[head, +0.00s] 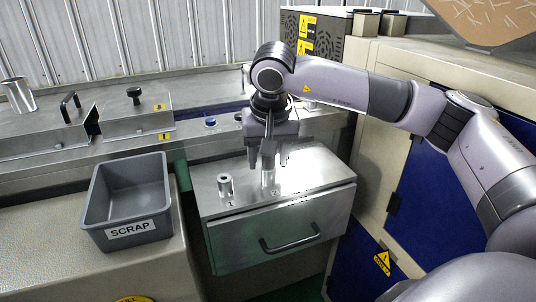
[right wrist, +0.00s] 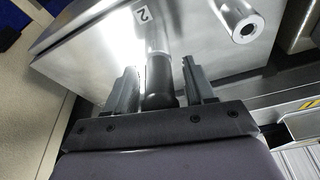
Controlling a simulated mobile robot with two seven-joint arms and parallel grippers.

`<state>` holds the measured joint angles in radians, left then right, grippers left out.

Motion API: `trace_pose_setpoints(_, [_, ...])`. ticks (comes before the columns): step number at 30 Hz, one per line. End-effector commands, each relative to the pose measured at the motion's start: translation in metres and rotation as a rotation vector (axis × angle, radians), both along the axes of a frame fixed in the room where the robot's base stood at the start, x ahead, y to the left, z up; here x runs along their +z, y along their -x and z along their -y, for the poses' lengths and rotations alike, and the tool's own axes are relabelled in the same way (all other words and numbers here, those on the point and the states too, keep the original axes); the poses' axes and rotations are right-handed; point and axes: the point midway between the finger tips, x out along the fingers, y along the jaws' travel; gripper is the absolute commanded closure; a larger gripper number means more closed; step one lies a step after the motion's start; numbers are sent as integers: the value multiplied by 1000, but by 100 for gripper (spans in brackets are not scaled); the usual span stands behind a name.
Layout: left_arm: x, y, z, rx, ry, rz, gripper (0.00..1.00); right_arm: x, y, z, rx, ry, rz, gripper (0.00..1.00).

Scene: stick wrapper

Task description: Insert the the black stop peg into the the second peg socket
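The black stop peg (right wrist: 160,75) stands in line with the second peg socket (right wrist: 157,40), a metal tube beside the label 2, and its lower end meets the tube's mouth. How deep it sits I cannot tell. My right gripper (right wrist: 161,80) has one finger on each side of the peg, with a narrow gap showing on both sides. In the head view my right gripper (head: 268,158) points down over the second socket (head: 268,178); the peg is hard to make out there. My left gripper is not in view.
The first socket (head: 225,186) stands to the left, its bore open in the right wrist view (right wrist: 247,28). Both sockets are on a metal drawer cabinet (head: 310,180) with a dark handle (head: 290,243). A grey SCRAP bin (head: 135,228) stands left of it.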

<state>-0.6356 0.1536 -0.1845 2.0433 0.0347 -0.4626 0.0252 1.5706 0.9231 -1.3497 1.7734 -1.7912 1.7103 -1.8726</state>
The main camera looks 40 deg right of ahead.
Motion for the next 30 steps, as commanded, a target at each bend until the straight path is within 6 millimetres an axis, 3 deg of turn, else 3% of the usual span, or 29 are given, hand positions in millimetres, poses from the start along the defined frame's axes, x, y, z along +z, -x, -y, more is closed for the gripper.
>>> trace_pose_setpoints(11, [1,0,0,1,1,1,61,5,1,-1,0,0,1,38])
trace_pose_setpoints(21, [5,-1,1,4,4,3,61,55,13,-7,1,0,4,38])
trace_pose_setpoints(30, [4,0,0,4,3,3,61,70,17,-9,0,0,0,38])
